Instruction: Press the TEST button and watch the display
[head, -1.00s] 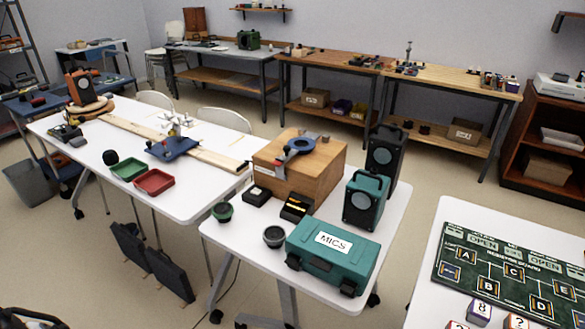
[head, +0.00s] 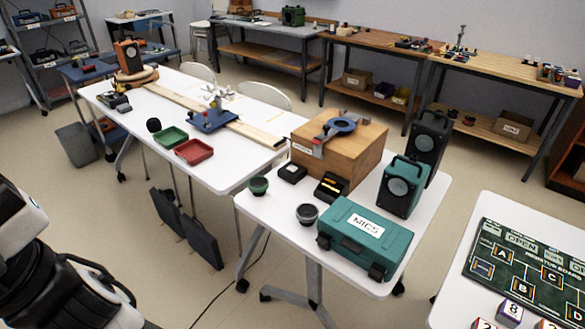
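No button marked TEST and no lit display can be made out in the head view. A small black box with a yellowish strip (head: 331,187) and a plain small black box (head: 292,172) sit on the nearer white table (head: 262,215), in front of a wooden box. A teal speaker (head: 403,187) and a taller black speaker (head: 429,143) stand to their right. An orange speaker (head: 128,55) stands on a round wooden base at the far left. My gripper is not in view; white and black parts of my own body show at lower left.
The wooden box (head: 365,160) carries a blue ring-shaped tool. A teal MICS case (head: 365,237) lies at the table's front. A green board (head: 530,270) lies on another table at right. Dark folded panels (head: 203,242) stand on the floor. Floor left of them looks clear.

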